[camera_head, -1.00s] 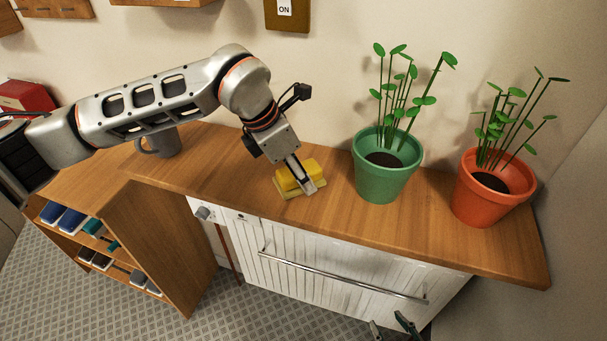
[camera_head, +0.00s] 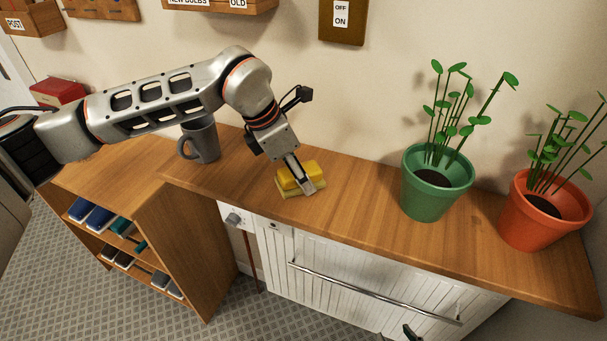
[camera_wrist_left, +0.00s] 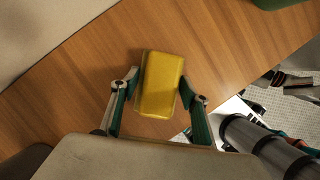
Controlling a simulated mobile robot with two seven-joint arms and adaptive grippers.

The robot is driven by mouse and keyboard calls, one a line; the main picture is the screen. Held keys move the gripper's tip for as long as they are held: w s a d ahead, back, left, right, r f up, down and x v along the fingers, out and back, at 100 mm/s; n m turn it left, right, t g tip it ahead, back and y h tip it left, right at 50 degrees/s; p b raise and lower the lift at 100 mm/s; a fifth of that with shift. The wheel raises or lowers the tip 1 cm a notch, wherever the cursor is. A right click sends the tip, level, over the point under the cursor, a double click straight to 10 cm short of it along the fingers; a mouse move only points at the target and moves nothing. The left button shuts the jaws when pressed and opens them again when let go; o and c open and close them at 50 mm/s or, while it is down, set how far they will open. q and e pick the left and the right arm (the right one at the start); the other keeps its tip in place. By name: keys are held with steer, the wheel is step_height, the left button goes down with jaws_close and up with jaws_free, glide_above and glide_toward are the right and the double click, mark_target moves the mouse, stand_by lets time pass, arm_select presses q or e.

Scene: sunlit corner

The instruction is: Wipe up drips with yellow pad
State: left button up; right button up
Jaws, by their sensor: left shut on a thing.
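The yellow pad (camera_head: 298,172) is a thick yellow block with a paler, flatter layer under it. It rests on the wooden counter left of the green pot. My left gripper (camera_head: 301,184) reaches down from the left and is shut on the pad. In the left wrist view the pad (camera_wrist_left: 160,84) lies between my left gripper's two fingers (camera_wrist_left: 157,100). The pad hides the counter beneath it. I cannot make out any drips on the counter. A small dark part of my right gripper (camera_head: 410,332) shows at the bottom edge; its fingers are mostly out of frame.
A green pot (camera_head: 432,198) and an orange pot (camera_head: 540,225), both with plants, stand on the counter (camera_head: 350,210) to the right. A grey mug (camera_head: 203,140) stands left of the pad. A wall switch (camera_head: 342,18) is behind. Bare counter separates pad and green pot.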

arm_select(q)
steer(key=shift+w+a, duration=0.15)
steer(key=shift+a, duration=0.25)
steer(key=shift+w+a+r+p, duration=0.1)
steer(key=shift+a+r+p, duration=0.15)
steer(key=shift+r, duration=0.4)
steer(key=shift+w+a+r+p, duration=0.1)
steer(key=shift+r+p, duration=0.15)
steer(key=shift+r, duration=0.35)
steer(key=shift+s+d+r, duration=0.15)
steer(key=shift+r, duration=0.15)
steer(key=shift+d+r+p, duration=0.15)
steer(key=shift+r+p, duration=0.5)
steer(key=shift+r, duration=0.15)
steer(key=shift+r+p, duration=0.4)
steer(key=shift+r, duration=0.25)
steer(key=shift+r+p, duration=0.55)
steer(key=shift+r, duration=0.55)
